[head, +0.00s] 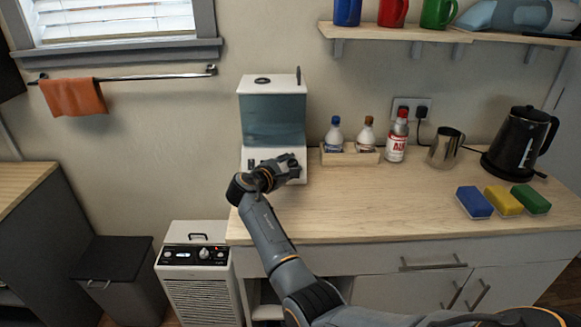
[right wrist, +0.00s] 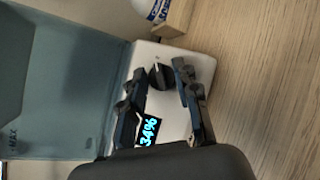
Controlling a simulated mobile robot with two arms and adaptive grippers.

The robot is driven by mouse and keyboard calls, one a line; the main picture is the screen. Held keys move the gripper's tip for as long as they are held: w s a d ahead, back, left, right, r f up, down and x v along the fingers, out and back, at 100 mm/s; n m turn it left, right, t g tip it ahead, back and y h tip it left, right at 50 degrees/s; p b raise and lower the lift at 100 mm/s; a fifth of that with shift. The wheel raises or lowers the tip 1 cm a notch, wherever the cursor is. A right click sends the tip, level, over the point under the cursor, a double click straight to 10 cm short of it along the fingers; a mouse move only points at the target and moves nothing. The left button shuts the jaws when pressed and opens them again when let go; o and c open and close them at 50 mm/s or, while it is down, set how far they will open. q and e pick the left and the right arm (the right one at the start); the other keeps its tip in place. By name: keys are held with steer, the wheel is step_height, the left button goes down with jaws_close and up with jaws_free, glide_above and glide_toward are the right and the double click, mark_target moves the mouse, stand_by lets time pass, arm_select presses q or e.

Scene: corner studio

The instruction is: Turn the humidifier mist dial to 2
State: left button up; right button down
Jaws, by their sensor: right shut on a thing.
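The humidifier (head: 272,122) stands at the back left of the wooden counter, with a white lid, a blue-grey see-through tank and a white base. In the right wrist view its tank (right wrist: 65,85) fills the left side. My right gripper (head: 286,164) is at the front of the base. In the right wrist view the right gripper (right wrist: 160,74) is shut on the dial, one finger on each side. My left gripper is out of view.
Right of the humidifier are a wooden caddy (head: 350,156) with two bottles, a red-and-white bottle (head: 397,138), a metal pitcher (head: 446,148), a black kettle (head: 518,145) and several sponges (head: 504,200). A white appliance with knobs (head: 195,257) stands on the floor. The counter's middle is clear.

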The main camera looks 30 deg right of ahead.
stand_by(0.4)
steer(key=c, duration=1)
jaws_free()
steer(key=v, duration=1.2)
steer(key=shift+f, duration=0.1)
